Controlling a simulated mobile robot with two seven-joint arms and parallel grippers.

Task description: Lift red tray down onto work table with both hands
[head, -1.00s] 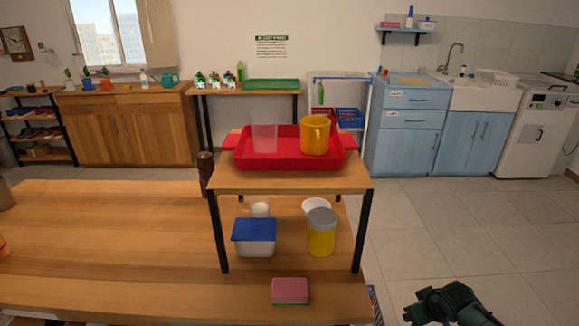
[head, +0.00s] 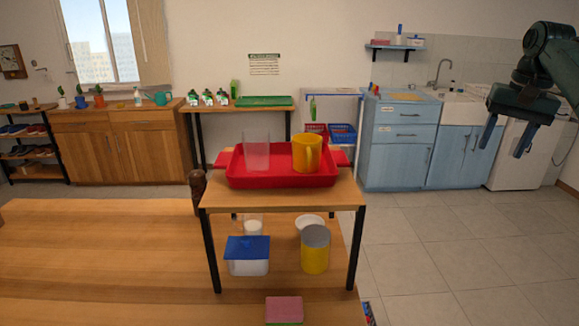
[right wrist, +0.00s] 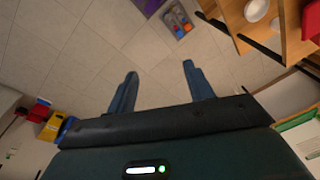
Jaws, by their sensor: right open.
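The red tray (head: 236,178) rests on the top shelf of a small wooden rack with black legs. It has a handle at each side. A clear tumbler (head: 256,152) and a yellow mug (head: 305,153) stand in it. The rack stands on the wooden work table (head: 110,240). My right gripper (head: 506,146) is raised at the far right of the head view, well apart from the tray, open and empty. In the right wrist view its two fingers (right wrist: 160,90) are spread over the floor. My left gripper is not in view.
Under the top shelf (head: 335,198) are a blue-lidded box (head: 247,255), a yellow jar (head: 315,250) and white containers. A pink sponge (head: 284,309) lies in front. A dark pepper mill (head: 198,190) stands left of the rack. The table's left part is clear.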

